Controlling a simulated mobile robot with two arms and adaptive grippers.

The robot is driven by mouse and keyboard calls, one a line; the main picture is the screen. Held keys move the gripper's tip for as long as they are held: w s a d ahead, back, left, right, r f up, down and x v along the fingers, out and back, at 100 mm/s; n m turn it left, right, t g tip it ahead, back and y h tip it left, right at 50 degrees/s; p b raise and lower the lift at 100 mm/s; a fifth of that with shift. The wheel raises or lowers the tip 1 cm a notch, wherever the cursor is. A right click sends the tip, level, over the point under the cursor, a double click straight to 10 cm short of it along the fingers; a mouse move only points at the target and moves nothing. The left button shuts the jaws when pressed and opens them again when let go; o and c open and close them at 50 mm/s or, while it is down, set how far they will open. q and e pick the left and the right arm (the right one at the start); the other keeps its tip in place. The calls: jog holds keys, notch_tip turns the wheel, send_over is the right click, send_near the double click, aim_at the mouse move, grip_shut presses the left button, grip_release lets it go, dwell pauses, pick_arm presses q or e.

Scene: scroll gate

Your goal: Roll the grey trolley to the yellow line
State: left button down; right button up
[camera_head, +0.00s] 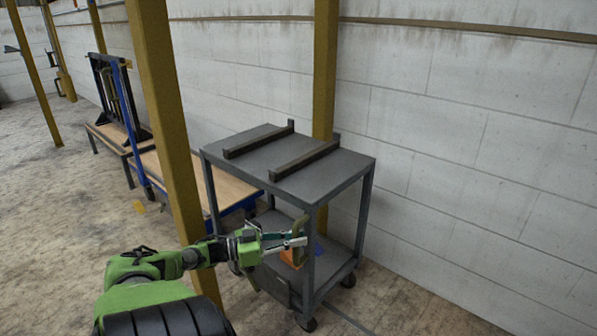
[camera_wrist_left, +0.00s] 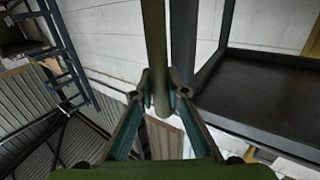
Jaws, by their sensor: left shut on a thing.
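The grey trolley (camera_head: 325,185) stands upright against the white block wall, with two dark rails on its top shelf and black wheels below. My left gripper (camera_head: 296,241) is at its near corner, shut on an upright olive handle (camera_head: 303,224). In the left wrist view the handle (camera_wrist_left: 154,40) runs between the fingertips (camera_wrist_left: 161,92), beside a dark trolley post (camera_wrist_left: 183,50). An orange thing (camera_head: 291,258), partly hidden by the gripper, and a small blue patch show by the lower shelf. I see no yellow line on the floor. My right gripper is not in view.
A yellow post (camera_head: 163,90) stands close to my left arm; another (camera_head: 325,70) rises behind the trolley by the wall. A blue-framed wooden cart (camera_head: 228,190) stands left of the trolley. Bare floor (camera_head: 60,220) lies open at the left.

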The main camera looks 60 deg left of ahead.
pick_arm(q)
jog(key=shift+a, duration=0.3)
jog(key=c, duration=2.2)
grip_release()
jog(key=shift+c, duration=0.2)
jog(key=shift+o, duration=1.3)
jog(key=shift+s+a, duration=0.1)
jog(key=shift+s, duration=0.05)
jog(key=shift+s, duration=0.1)
jog(key=v, duration=1.1)
jog(key=shift+s, duration=0.4)
